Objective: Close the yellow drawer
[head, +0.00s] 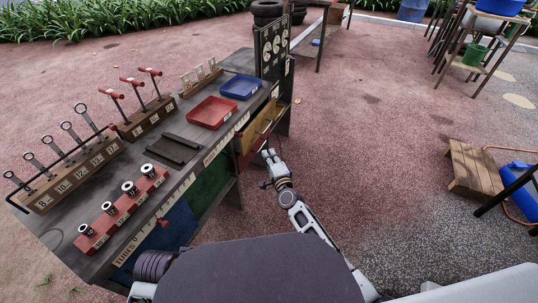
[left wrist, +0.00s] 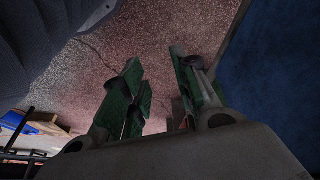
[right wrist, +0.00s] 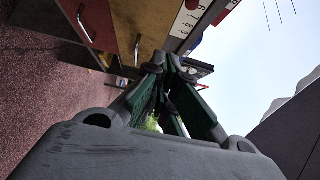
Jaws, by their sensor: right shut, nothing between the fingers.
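The yellow drawer (head: 254,138) is in the side of the workbench, under the worktop's right end in the head view. Its yellow front (right wrist: 151,25) shows at the top of the right wrist view, with a metal handle (right wrist: 137,48). I cannot tell how far it stands out. My right gripper (head: 268,155) is shut and empty, close in front of the drawers; its fingertips also show in the right wrist view (right wrist: 166,64). Contact with the yellow front cannot be made out. My left gripper (left wrist: 158,80) is open and empty, seen only in the left wrist view.
A red drawer front (right wrist: 98,22) adjoins the yellow one. The workbench top (head: 205,150) bears a red tray (head: 212,113), a blue tray (head: 241,87), and racks of tools. A wooden step (head: 475,168) stands at the right. The paving between is clear.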

